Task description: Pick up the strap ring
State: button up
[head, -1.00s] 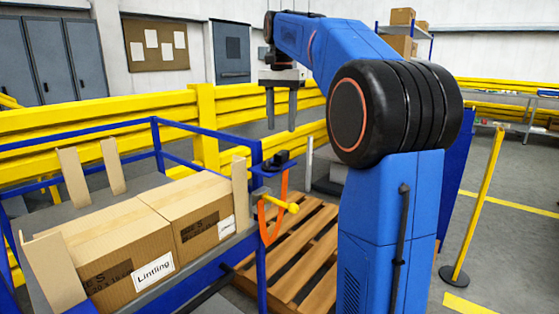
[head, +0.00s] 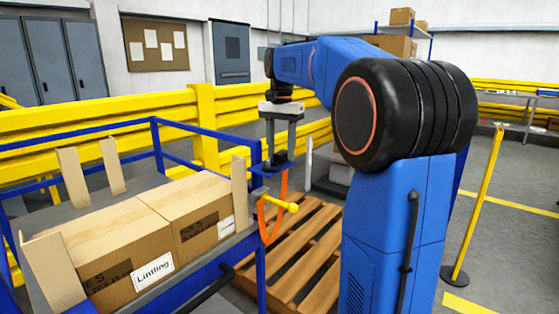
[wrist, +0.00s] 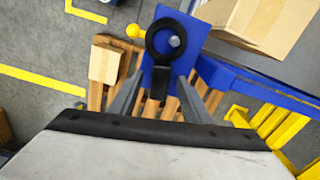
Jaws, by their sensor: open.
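The strap ring is a black ring (wrist: 153,40) with a short black tab. In the wrist view it lies over a small blue plate (wrist: 157,75), with the tab reaching down between my fingers. In the wrist view the two fingers (wrist: 159,78) stand apart on either side of the tab. I cannot tell whether they touch it.
Cardboard boxes (head: 140,225) sit on the blue-framed table to the left. A wooden pallet (head: 300,250) lies on the floor below. A yellow barrier (head: 205,130) runs behind.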

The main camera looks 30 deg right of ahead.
aim_at(281, 152)
grip_shut()
jog(key=shift+r, duration=0.1)
notch_tip(281, 152, up, 9)
jog(key=s+a, duration=0.4)
jog(key=a, duration=0.7)
jog(key=shift+a+f, duration=0.15)
jog(key=shift+f, duration=0.05)
